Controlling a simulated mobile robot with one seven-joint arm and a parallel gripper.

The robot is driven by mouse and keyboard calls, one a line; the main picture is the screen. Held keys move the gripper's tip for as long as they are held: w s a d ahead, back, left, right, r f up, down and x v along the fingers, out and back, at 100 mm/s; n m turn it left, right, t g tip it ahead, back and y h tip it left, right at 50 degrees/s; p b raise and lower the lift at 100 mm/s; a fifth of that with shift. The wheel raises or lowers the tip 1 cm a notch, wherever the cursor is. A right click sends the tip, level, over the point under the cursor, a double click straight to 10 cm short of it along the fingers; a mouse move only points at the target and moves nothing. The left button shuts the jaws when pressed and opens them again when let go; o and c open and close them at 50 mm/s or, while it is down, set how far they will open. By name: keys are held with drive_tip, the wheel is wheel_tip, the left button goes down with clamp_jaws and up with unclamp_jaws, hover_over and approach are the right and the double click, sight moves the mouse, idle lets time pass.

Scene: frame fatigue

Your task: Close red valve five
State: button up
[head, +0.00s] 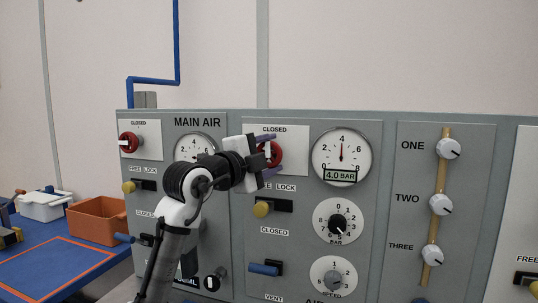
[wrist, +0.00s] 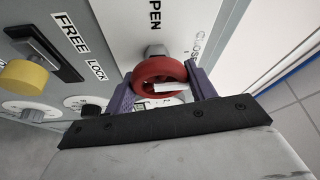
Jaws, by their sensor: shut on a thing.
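A round red valve (head: 275,153) with a white pointer bar sits on a white plate under a CLOSED label in the head view. My gripper (head: 267,157) is shut on it, with one purple finger above and one below. The wrist view shows the red valve (wrist: 157,71) between the two purple fingers of my gripper (wrist: 160,72). The white bar (wrist: 171,87) points right, roughly towards the CLOSED side, while OPEN is at the top. In the head view it stands about upright. The valve's left part is hidden by my gripper. I see no number five on it.
Another red valve (head: 129,142) is on the MAIN AIR panel at left. A yellow knob (head: 262,209) and a blue lever (head: 264,268) sit below the held valve. A 4.0 BAR gauge (head: 341,154) is to its right. An orange bin (head: 96,219) stands at left.

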idle(0.4)
drive_tip(key=o, duration=1)
drive_tip(key=shift+b+v, duration=1.7)
drive_tip(key=shift+v, duration=5.2)
drive_tip(key=shift+a+r, duration=0.1)
drive_tip(key=shift+r, duration=0.05)
